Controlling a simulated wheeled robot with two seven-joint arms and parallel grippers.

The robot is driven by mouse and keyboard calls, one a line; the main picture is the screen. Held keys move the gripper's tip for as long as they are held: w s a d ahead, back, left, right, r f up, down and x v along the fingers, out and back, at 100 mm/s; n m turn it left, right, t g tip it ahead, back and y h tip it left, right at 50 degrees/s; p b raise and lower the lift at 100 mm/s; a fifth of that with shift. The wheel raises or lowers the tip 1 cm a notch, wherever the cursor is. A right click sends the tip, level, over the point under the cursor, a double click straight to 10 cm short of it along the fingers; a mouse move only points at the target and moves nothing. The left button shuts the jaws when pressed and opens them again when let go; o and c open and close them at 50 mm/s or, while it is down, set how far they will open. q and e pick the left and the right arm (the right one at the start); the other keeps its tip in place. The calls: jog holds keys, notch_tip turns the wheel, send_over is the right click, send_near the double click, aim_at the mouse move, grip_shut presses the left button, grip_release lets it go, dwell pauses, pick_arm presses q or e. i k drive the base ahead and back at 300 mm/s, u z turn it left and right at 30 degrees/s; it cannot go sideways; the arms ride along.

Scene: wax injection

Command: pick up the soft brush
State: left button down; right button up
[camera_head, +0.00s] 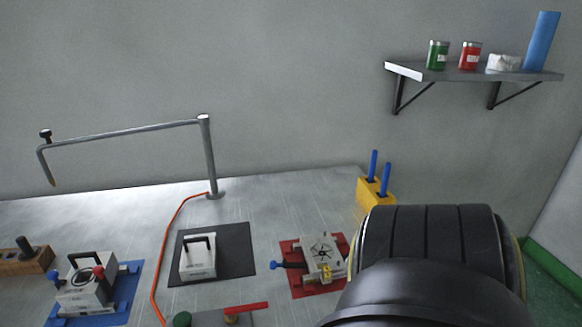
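I cannot say for sure which thing is the soft brush. Two blue handles (373,165) stand upright in a yellow holder block (368,192) at the back right edge of the table; what their lower ends are is hidden in the block. A large black part of my own arm fills the bottom right, just in front of the yellow block, and covers part of the table. Neither of my grippers shows in the head view.
The metal table (130,205) carries a blue mat (130,285) with a fixture, a black mat (238,250) with a white block, and a red mat (290,255) with a fixture. A metal post (209,155) holds a long arm. A wall shelf (450,74) hangs at upper right.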

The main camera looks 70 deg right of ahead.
aim_at(384, 187)
jog(key=u, duration=1.25)
jog(key=k, duration=2.1)
jog(key=z, duration=0.95)
